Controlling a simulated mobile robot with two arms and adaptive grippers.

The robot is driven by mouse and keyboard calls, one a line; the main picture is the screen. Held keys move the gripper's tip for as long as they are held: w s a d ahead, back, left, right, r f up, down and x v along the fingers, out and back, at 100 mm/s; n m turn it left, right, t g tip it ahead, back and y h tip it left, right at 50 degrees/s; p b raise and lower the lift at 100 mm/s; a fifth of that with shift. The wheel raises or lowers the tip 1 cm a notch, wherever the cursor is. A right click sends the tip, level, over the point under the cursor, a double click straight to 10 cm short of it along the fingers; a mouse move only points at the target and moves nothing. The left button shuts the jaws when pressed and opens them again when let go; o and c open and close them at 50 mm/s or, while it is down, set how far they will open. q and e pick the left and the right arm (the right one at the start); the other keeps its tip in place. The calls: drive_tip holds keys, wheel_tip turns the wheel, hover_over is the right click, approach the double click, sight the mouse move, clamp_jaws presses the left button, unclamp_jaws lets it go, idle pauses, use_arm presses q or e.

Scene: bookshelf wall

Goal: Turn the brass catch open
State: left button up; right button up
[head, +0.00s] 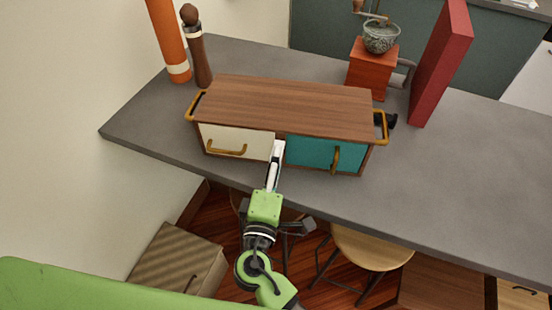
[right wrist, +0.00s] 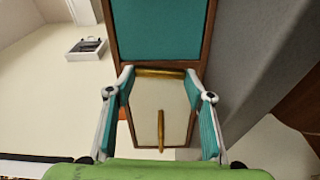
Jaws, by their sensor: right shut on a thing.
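A low wooden cabinet (head: 285,103) stands on the grey counter, with a cream door (head: 236,138) at left and a teal door (head: 310,151) at right. Each door has a brass handle. My right gripper (head: 278,150) is at the cabinet front, where the two doors meet. In the right wrist view its fingers stand at both ends of the brass catch (right wrist: 160,73), shut on it. The catch lies along the line between the teal and cream panels. In the head view my gripper hides the catch. My left gripper is not in view.
Behind the cabinet stand a pepper mill (head: 196,50), an orange cylinder (head: 168,40), a red coffee grinder (head: 372,67) and an upright red book (head: 440,65). The counter (head: 455,170) is clear at right. A stool (head: 372,247) and a striped box (head: 178,262) stand below.

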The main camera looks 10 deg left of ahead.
drive_tip(key=shift+n, duration=0.6)
drive_tip(key=o, duration=1.1)
